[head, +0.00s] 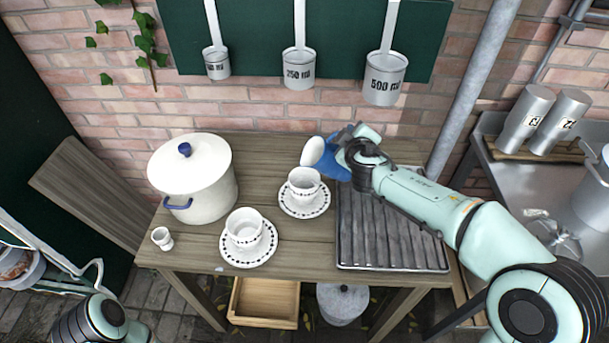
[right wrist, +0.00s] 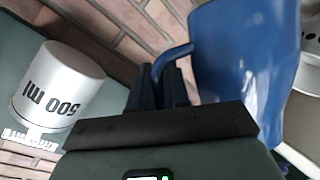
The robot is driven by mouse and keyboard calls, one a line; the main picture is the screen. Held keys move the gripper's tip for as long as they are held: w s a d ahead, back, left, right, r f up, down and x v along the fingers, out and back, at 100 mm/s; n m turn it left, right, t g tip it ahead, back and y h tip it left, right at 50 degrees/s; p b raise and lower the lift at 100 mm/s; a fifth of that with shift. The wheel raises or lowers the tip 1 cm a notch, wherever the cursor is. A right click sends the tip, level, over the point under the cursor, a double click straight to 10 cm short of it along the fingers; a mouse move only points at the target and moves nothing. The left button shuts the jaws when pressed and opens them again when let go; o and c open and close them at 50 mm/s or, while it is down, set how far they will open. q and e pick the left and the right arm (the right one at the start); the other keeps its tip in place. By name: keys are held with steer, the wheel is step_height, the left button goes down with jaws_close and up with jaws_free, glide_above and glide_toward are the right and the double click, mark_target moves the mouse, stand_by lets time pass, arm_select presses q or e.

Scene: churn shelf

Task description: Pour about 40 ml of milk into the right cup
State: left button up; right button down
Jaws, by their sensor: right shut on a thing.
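A blue jug (head: 328,166) with a white inside hangs in the air near the right cup (head: 304,181), its mouth tipped to the left over or just behind that cup. My right gripper (head: 352,150) is shut on the jug's handle; the jug (right wrist: 243,60) and its handle (right wrist: 168,62) also show in the right wrist view. The right cup is white with a dark pattern and stands upright on a patterned saucer (head: 304,208). The left cup (head: 244,228) stands on its own saucer (head: 249,255). I cannot see a milk stream or the level in the right cup. My left gripper is out of view.
A lidded white pot (head: 202,203) and a small white cup (head: 162,238) stand on the wooden table's left. A ridged metal tray (head: 388,235) lies at right. Measuring ladles, including a 500 ml one (head: 384,79), hang behind. Metal canisters (head: 527,119) stand on the right counter.

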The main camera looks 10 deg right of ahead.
steer(key=shift+a+r+n+p, duration=0.25)
steer(key=shift+a+n+p, duration=0.05)
steer(key=shift+p, duration=0.05)
steer(key=shift+a+r+h+p, duration=0.2)
steer(key=shift+r+h+p, duration=0.2)
steer(key=shift+p, duration=0.3)
steer(key=shift+a+r+n+p, duration=0.1)
steer(key=shift+r+n+p, duration=0.05)
steer(key=shift+n+p, duration=0.2)
steer(key=shift+a+r+n+p, duration=0.15)
steer(key=shift+r+n+p, duration=0.15)
steer(key=shift+p, duration=0.3)
steer(key=shift+a+h, duration=0.1)
steer(key=shift+h, duration=0.3)
steer(key=shift+w+p, duration=0.1)
steer(key=shift+p, duration=0.2)
steer(key=shift+d, duration=0.2)
steer(key=shift+d, duration=0.2)
